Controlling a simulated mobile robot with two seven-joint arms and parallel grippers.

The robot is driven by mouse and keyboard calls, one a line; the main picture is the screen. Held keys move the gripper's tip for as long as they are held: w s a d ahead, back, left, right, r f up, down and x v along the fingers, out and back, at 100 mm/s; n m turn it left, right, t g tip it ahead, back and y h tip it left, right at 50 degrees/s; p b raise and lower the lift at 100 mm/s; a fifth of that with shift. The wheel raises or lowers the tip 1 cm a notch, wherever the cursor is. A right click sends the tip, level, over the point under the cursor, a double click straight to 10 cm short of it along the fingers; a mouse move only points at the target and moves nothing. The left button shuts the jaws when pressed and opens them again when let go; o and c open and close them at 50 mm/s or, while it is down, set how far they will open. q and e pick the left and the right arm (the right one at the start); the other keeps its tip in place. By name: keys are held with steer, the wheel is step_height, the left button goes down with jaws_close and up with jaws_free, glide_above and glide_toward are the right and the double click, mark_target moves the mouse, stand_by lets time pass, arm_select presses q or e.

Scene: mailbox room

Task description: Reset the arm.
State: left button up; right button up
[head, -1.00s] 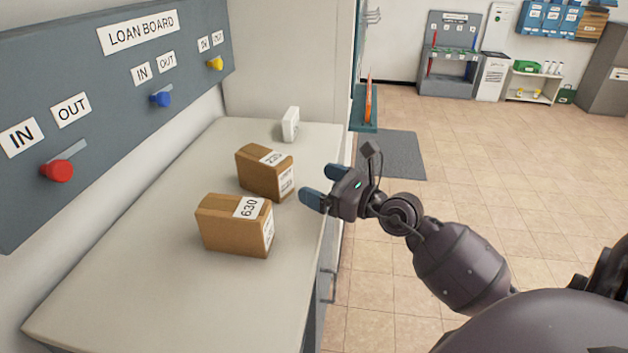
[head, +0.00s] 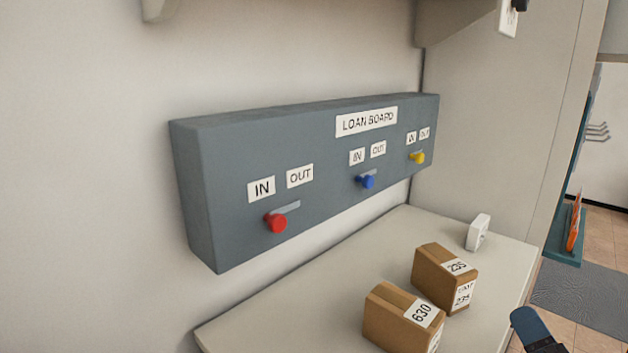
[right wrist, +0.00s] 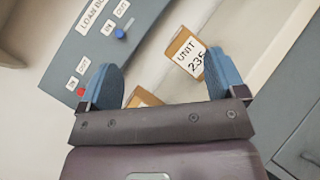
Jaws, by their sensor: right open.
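My right gripper shows best in the right wrist view (right wrist: 161,62), with its two blue fingers spread wide and nothing between them. In the head view only one blue fingertip (head: 532,326) of it shows at the lower right edge, right of the boxes. The rest of the right arm is out of the head view. My left gripper is in neither view.
A counter (head: 290,325) holds a box marked 630 (head: 392,318), a box marked 235 (head: 436,272) and a small white device (head: 478,232). Above it hangs the grey loan board (head: 230,160) with red (head: 277,222), blue (head: 368,181) and yellow (head: 418,157) knobs.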

steer(key=s+d+f+m+g+h, duration=0.4)
steer(key=s+f+m+g+h, duration=0.8)
steer(key=m, duration=0.9)
steer(key=s+a+f+m+g+y, duration=0.6)
steer(key=s+a+f+g+y, duration=0.2)
steer(key=s+a+f+y, duration=0.4)
steer(key=w+a+f+n+t+h+p, duration=0.1)
steer(key=w+f+t, duration=0.3)
steer(key=w+t, duration=0.3)
steer(key=shift+w+f+t+p, duration=0.2)
steer(key=shift+f+t+p, duration=0.1)
steer(key=shift+t, duration=0.8)
steer(key=shift+a, duration=0.1)
steer(key=shift+c, duration=0.4)
